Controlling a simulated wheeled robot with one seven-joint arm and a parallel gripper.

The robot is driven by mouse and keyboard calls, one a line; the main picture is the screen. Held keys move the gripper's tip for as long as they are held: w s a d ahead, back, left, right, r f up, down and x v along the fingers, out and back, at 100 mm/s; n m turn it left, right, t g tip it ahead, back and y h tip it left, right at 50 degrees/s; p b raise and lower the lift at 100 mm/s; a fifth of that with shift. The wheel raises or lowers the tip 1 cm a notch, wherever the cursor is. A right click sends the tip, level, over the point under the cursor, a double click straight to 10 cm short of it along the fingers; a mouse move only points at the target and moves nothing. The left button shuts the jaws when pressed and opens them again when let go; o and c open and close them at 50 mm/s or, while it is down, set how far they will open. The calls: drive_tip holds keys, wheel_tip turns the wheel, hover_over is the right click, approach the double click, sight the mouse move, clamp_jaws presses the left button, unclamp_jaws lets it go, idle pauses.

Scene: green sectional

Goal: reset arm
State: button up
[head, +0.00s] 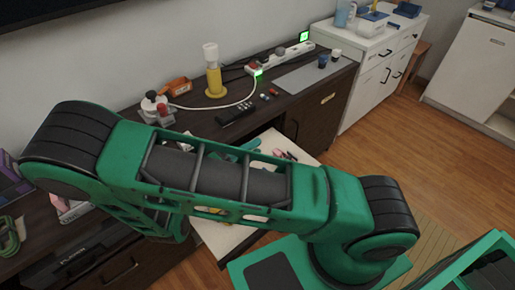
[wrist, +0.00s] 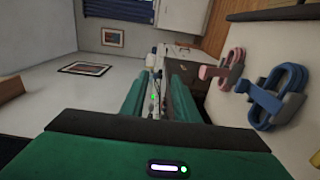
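My gripper (wrist: 158,92) shows in the wrist view with its two green fingers spread apart. Nothing is held between them; the far part of the room shows through the gap. In the head view my green arm crosses the middle of the picture, and I cannot make out the gripper clearly behind it. Below the arm is an open drawer with a pale interior (head: 222,240), partly hidden by the arm. In the wrist view a pink looped object (wrist: 222,68) and a blue looped object (wrist: 275,97) lie on a pale surface to the right of the fingers.
A dark cabinet (head: 335,100) runs along the wall. A white cabinet (head: 372,52) stands beyond. Wooden floor (head: 385,135) is clear at right.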

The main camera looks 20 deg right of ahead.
drive_tip(key=shift+s+a+r, duration=0.1)
drive_tip(key=shift+a+r, duration=0.05)
drive_tip(key=shift+a, duration=0.05)
idle(0.4)
drive_tip(key=s+d+r+m+g+y, duration=0.3)
drive_tip(key=d+r+g+y, duration=0.15)
drive_tip(key=d, duration=0.35)
drive_tip(key=s+d+r+m+g+y, duration=0.3)
drive_tip(key=s+d+m+g+y, duration=0.15)
drive_tip(key=d, duration=0.35)
drive_tip(key=s+d+r+m+t+y, duration=0.2)
drive_tip(key=s+r+y, duration=0.6)
drive_tip(key=s, duration=0.5)
drive_tip(key=shift+d+r+t, duration=0.45)
drive_tip(key=shift+r+t, duration=0.25)
drive_tip(key=shift+t, duration=0.2)
